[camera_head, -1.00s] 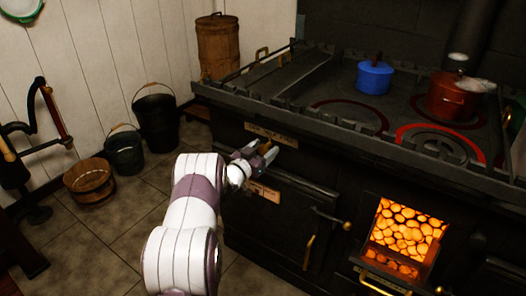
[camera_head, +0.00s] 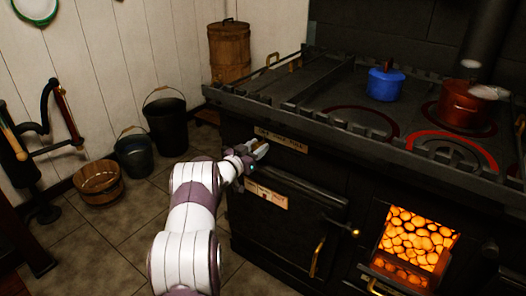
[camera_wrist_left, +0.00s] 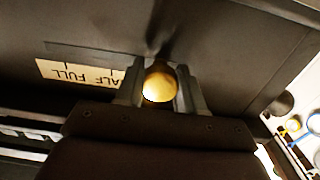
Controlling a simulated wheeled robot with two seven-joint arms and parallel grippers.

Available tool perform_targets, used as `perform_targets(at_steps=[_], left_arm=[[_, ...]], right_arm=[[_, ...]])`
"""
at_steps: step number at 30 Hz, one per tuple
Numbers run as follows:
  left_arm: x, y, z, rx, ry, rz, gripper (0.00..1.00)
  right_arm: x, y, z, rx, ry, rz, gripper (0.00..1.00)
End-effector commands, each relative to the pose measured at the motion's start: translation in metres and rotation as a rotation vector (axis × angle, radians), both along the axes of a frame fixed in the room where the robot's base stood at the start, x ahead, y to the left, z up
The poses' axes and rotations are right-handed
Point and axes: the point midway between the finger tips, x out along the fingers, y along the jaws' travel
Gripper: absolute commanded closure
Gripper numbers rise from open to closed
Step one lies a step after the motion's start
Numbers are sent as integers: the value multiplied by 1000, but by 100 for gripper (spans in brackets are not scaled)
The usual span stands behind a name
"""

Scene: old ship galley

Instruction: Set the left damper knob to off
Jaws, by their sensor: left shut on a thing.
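The left damper knob (camera_wrist_left: 160,84) is a round brass ball on the dark stove front, seen in the left wrist view. A pale label plate (camera_wrist_left: 80,74) reading FULL and HALF, upside down there, lies to the knob's left; in the head view the label (camera_head: 281,140) is on the stove front. My left gripper (camera_head: 256,153) is at the stove front by the label's left end. In the left wrist view its fingers (camera_wrist_left: 160,88) are on both sides of the knob, shut on it. The OFF mark is not visible. My right gripper is not in view.
The black stove (camera_head: 285,227) has a lower label (camera_head: 266,193), an oven door and an open glowing firebox (camera_head: 415,240). A blue pot (camera_head: 385,85) and a copper pot (camera_head: 466,106) stand on top. Buckets (camera_head: 166,123) stand on the floor to the left.

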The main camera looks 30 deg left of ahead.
Motion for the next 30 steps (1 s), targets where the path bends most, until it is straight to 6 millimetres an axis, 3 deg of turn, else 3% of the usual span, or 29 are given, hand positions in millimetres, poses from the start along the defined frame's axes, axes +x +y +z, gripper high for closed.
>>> perform_targets(at_steps=[5, 6, 7, 8, 16, 19, 30], left_arm=[[0, 4, 3, 2, -3, 9, 100], [0, 4, 3, 2, -3, 10, 49], [0, 4, 3, 2, -3, 10, 40], [0, 4, 3, 2, -3, 9, 36], [-1, 2, 2, 1, -2, 6, 36], [-11, 4, 4, 2, -1, 7, 36], [-105, 12, 4, 1, -2, 11, 36]], right_arm=[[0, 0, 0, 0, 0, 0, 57], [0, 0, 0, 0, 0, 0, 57], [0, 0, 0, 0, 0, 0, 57], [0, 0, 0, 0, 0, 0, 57], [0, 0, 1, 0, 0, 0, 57], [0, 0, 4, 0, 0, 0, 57], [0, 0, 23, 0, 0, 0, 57]])
